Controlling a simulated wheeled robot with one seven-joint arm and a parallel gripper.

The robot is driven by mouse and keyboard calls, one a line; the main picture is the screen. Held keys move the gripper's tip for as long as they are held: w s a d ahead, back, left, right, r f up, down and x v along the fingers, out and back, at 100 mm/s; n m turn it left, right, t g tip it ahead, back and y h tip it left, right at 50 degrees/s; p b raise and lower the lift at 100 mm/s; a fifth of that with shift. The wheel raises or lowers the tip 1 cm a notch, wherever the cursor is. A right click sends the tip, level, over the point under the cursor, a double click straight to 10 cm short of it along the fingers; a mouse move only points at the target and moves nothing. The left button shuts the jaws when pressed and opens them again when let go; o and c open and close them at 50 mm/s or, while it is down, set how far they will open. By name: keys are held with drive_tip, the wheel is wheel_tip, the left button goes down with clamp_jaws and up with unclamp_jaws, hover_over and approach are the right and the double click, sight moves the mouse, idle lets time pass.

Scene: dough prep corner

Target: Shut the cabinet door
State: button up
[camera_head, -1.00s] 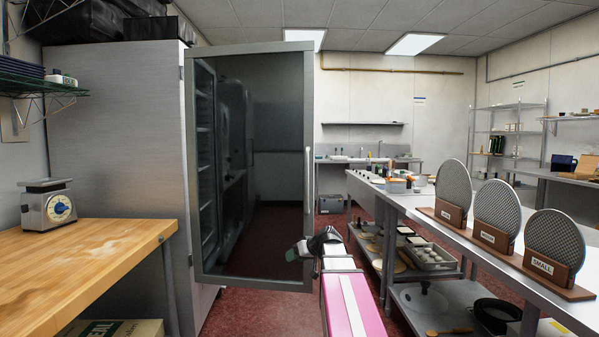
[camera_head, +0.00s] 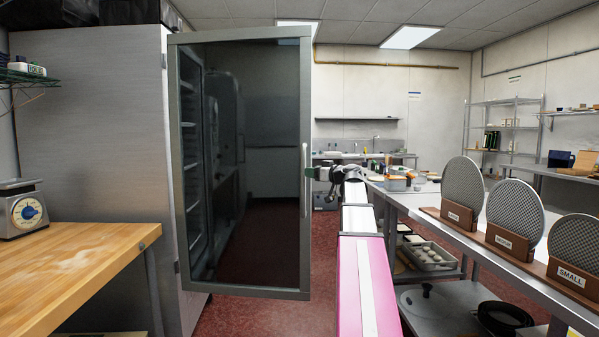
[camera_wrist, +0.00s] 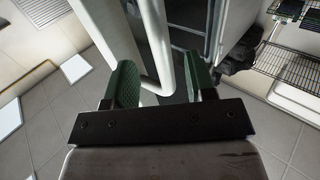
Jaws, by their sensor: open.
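The cabinet door (camera_head: 250,170) is a dark glass panel in a grey frame, standing open and swung out from the tall steel cabinet (camera_head: 95,130). A pale vertical handle (camera_head: 305,180) runs along its right edge. My gripper (camera_head: 318,172) is at the right edge of the door, level with the upper part of the handle. I cannot tell whether a finger touches the handle.
A wooden table (camera_head: 80,265) with a scale (camera_head: 22,210) stands at the left. A steel counter (camera_head: 420,195) with several round screens on wooden stands lines the right. The red floor (camera_head: 240,312) is open below the door.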

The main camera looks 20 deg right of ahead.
drive_tip(key=x, duration=0.7)
drive_tip(key=shift+w+a, duration=0.15)
clamp_jaws()
